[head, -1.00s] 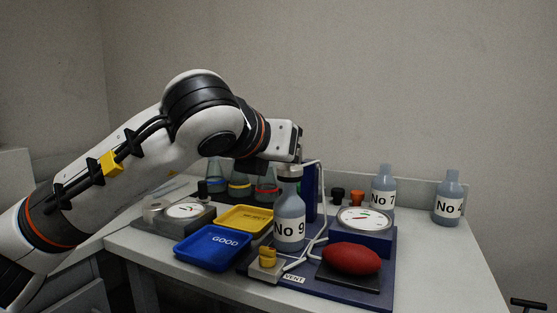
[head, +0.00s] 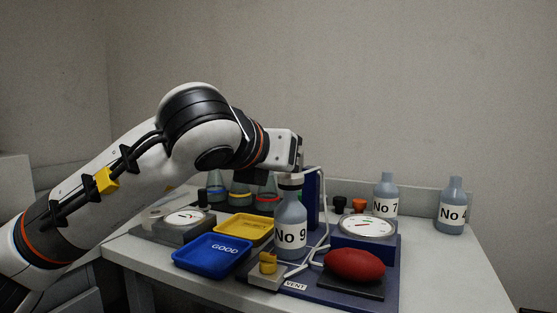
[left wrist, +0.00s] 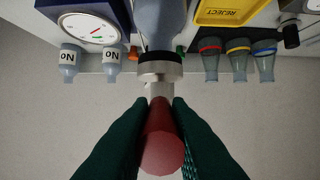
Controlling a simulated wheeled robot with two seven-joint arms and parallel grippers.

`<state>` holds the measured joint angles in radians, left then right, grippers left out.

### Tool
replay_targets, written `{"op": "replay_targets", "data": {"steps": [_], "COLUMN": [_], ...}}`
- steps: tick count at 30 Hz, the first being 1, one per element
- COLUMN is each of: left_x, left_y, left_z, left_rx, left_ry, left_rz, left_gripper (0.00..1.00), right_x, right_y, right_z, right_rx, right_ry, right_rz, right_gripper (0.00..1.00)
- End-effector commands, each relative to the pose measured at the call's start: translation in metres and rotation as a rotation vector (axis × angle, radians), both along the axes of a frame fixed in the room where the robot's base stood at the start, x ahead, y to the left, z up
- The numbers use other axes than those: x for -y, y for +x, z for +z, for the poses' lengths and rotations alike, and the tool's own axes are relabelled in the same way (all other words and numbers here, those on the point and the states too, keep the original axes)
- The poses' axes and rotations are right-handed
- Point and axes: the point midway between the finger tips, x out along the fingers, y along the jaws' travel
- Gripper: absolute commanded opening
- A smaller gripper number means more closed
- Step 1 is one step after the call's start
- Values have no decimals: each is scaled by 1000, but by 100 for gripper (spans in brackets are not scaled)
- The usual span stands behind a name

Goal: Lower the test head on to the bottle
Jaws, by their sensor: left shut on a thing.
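The bottle marked No 9 (head: 291,222) stands upright on the blue base of the rig. The test head (left wrist: 160,68), a pale metal disc with a dark lower rim, is at the bottle's mouth; I cannot tell whether any gap is left. My left gripper (left wrist: 160,112) is shut on the red handle (left wrist: 162,140) of the test head, above the bottle in line with its neck. In the head view its fingers are mostly hidden near the top of the blue post (head: 312,200). The bottle's upper part also shows in the left wrist view (left wrist: 162,22). My right gripper is out of view.
A blue GOOD tray (head: 190,262) and yellow REJECT tray (head: 228,232) lie left of the bottle. A dial gauge (head: 366,228), a red bulb (head: 354,265) and a yellow-knobbed vent valve (head: 267,264) surround it. Bottles No 7 (head: 387,188) and another (head: 453,215) stand behind right.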

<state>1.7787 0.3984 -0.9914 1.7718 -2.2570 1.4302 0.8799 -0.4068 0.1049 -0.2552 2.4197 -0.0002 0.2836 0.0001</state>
Motion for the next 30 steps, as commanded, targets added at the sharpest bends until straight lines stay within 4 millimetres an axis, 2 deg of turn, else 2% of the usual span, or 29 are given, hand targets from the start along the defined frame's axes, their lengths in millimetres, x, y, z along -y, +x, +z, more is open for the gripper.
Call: {"op": "replay_targets", "data": {"steps": [1, 2, 3, 6, 17, 20, 30], "left_x": [1, 1, 2, 1, -2, -7, -33], "left_y": [0, 0, -1, 0, -6, -19, -81], "left_z": [-6, -6, -6, -5, 1, 6, 29], "left_rx": [-10, -11, -10, -8, -3, -1, -1], "left_ry": [8, 8, 7, 6, 3, 2, 5], "left_rz": [-2, -3, -3, -3, -3, -3, -1], "left_gripper": [0, 20, 26, 39, 39, 39, 39], "right_x": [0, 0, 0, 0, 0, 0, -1], "right_y": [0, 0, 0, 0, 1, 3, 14], "right_z": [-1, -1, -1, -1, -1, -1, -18], "right_rx": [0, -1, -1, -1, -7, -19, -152], "right_ry": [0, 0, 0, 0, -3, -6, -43], "right_rz": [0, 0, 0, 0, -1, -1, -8], "right_gripper": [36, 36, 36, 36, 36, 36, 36]}}
